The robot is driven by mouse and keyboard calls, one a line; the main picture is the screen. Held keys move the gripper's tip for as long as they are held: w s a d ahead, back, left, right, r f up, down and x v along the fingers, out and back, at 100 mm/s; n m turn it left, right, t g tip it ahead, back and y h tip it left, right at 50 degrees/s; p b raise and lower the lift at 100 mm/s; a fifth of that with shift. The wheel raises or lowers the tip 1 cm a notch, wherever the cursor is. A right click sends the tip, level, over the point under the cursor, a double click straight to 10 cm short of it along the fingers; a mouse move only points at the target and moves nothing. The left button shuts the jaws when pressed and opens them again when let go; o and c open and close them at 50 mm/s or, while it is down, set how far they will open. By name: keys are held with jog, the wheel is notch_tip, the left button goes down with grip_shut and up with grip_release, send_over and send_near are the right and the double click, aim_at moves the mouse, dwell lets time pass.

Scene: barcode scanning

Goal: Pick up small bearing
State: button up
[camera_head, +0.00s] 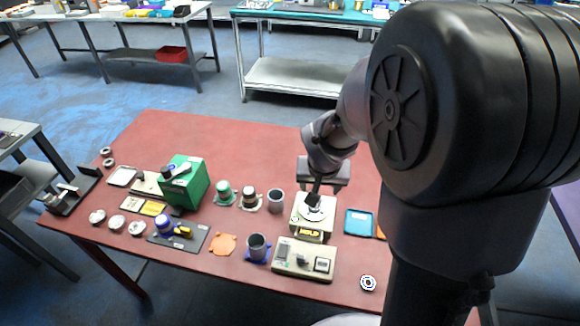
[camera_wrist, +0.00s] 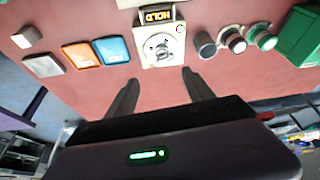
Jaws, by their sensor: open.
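A small ring-shaped part (camera_head: 368,283), pale with a dark ring and a light centre, lies flat on the red table's near edge and looks like a bearing. In the head view the device (camera_head: 303,222) is partly covered by my gripper, and the fingertips are hard to make out.
A beige box with a screen (camera_head: 290,262) stands at the near edge. A blue tray (camera_head: 359,222) lies right of the white device. A grey cup (camera_head: 275,200), dark cup (camera_head: 257,246) and green box (camera_head: 188,185) stand to the left. My arm hides the table's right side.

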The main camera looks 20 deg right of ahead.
jog(key=b+x, duration=0.3)
jog(key=x, duration=0.7)
jog(key=shift+a, duration=0.2)
jog(key=b+x, duration=0.2)
jog(key=x, duration=0.1)
jog(key=b+x, duration=0.1)
jog(key=x, duration=0.1)
jog(key=shift+a+f, duration=0.25)
jog(key=shift+a, duration=0.05)
jog(key=shift+s+r, duration=0.1)
jog(key=shift+r, duration=0.1)
grip_shut()
